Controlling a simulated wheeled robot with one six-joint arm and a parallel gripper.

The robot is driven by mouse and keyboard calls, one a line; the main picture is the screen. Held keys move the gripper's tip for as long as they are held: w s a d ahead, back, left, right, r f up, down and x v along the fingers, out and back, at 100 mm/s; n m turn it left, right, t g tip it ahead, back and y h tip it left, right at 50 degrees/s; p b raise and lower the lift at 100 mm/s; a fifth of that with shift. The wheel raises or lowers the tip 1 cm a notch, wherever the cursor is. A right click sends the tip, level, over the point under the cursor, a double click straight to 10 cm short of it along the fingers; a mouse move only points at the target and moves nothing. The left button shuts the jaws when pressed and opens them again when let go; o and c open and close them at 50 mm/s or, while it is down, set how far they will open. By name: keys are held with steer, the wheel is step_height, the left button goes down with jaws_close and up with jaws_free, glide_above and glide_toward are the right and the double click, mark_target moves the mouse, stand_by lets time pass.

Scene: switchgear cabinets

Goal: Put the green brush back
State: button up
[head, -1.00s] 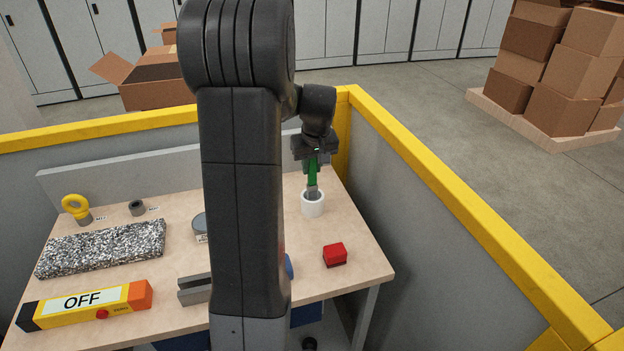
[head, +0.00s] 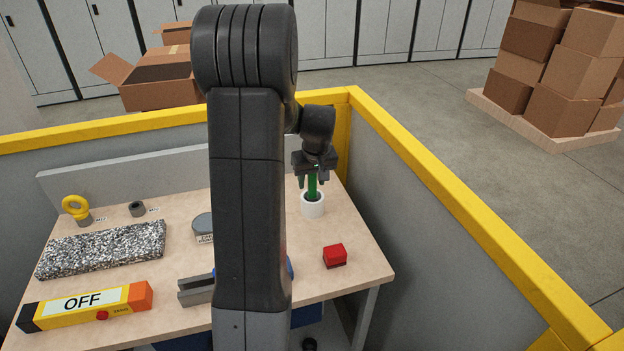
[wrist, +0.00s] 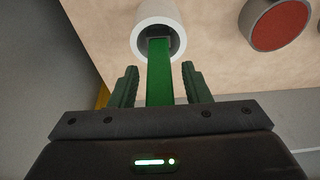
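The green brush (head: 312,188) stands upright in a white cup (head: 313,207) at the back right of the bench, its lower end hidden inside. My gripper (head: 314,182) is above the cup, with its fingers apart on either side of the green handle. In the wrist view the brush handle (wrist: 159,80) runs into the mouth of the cup (wrist: 157,14). A gap shows between the handle and each finger of my gripper (wrist: 160,72), so neither finger touches it.
A red block (head: 335,256) sits in front of the cup on the wooden bench (head: 358,235). A round grey-topped item (head: 202,224) stands left of my arm. A speckled slab (head: 100,249) and a yellow OFF bar (head: 84,303) lie at left. Yellow-topped walls (head: 440,190) enclose the bench.

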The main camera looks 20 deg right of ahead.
stand_by(0.3)
steer(key=b+v, duration=0.1)
steer(key=v, duration=1.3)
steer(key=shift+d, duration=0.15)
steer(key=shift+w+f, duration=0.1)
steer(key=shift+w, duration=0.05)
steer(key=p+x, duration=0.1)
steer(key=x, duration=1.3)
steer(key=shift+r, duration=0.3)
